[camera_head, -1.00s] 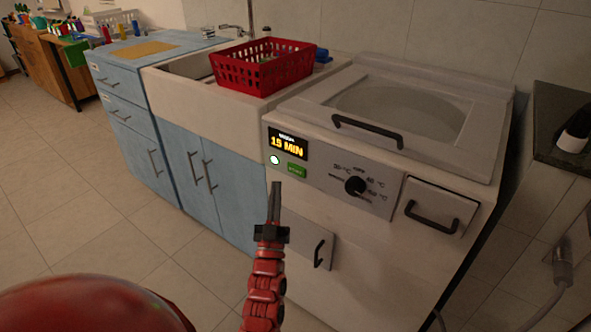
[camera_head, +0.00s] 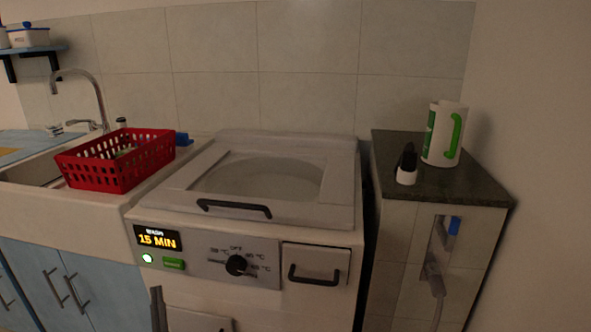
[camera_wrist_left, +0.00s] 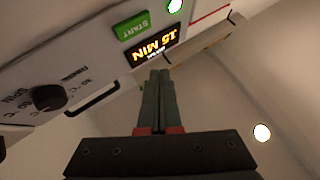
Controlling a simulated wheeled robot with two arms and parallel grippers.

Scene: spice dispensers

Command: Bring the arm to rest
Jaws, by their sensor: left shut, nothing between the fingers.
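The left gripper's dark fingertips (camera_head: 156,292) show at the bottom of the head view, in front of the white washing machine (camera_head: 345,243). In the left wrist view the fingers (camera_wrist_left: 158,76) are pressed together with nothing between them. They appear just below the lit display (camera_wrist_left: 153,46) reading 15 MIN and near the green START button (camera_wrist_left: 132,27); I cannot tell the exact gap. The rest of the left arm is out of the head view. My right gripper is in neither view.
A red basket (camera_head: 98,177) stands by the sink (camera_head: 30,218), left of the machine. A dark-topped counter (camera_head: 455,186) at right holds a white and green container (camera_head: 437,135) and a small black and white bottle (camera_head: 407,165). The machine's lid (camera_head: 325,208) is shut.

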